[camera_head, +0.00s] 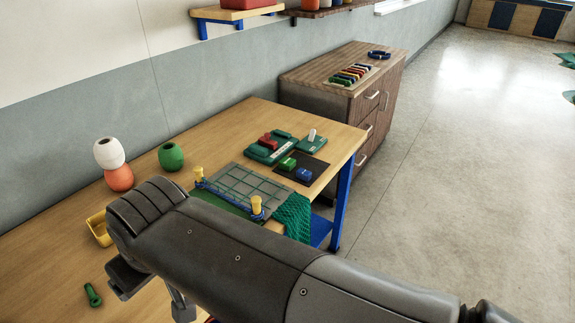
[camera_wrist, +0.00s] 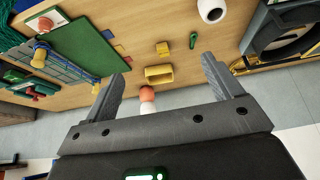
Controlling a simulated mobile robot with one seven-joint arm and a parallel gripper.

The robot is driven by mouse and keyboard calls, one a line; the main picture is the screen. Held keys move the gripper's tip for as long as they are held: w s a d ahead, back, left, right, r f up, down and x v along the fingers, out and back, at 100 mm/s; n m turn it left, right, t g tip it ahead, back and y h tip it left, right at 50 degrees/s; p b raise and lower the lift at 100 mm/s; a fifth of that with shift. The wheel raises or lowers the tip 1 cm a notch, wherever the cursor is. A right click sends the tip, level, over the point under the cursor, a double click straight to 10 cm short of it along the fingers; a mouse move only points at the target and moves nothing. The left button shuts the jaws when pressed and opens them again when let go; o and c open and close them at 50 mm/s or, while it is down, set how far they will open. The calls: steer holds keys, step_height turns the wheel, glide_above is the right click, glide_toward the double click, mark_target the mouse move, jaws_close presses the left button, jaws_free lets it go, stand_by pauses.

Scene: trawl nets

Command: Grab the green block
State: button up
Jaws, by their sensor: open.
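A small green block (camera_head: 287,163) lies on a dark mat (camera_head: 313,163) near the table's right end, beside a blue block (camera_head: 304,174). I cannot pick the green block out in the wrist view. My gripper is open and empty; in the wrist view its fingers (camera_wrist: 165,87) are spread wide above the table. In the head view my gripper (camera_head: 155,290) is at the lower left, well away from the green block, and partly hidden by my arm.
A net frame with yellow posts (camera_head: 257,205) stands between my arm and the mat. A green tray with a red piece (camera_head: 268,141) lies behind the mat. White and orange floats (camera_head: 109,153), a green float (camera_head: 171,157) and a yellow bin (camera_head: 98,228) stand at left.

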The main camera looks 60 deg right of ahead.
steer(key=c, duration=0.6)
steer(key=w+d+r+m+h, duration=0.1)
steer(key=w+d+r+m, duration=0.3)
steer(key=w+d, duration=0.65)
steer(key=m+g+h, duration=0.3)
steer(key=m+g, duration=0.2)
steer(key=m, duration=0.9)
glide_above(287, 161)
steer(key=a, duration=0.5)
step_height(287, 161, down, 16)
steer(key=shift+h, duration=0.3)
steer(key=x, duration=1)
steer(key=shift+s+d+f, duration=0.25)
steer(key=shift+d, duration=0.1)
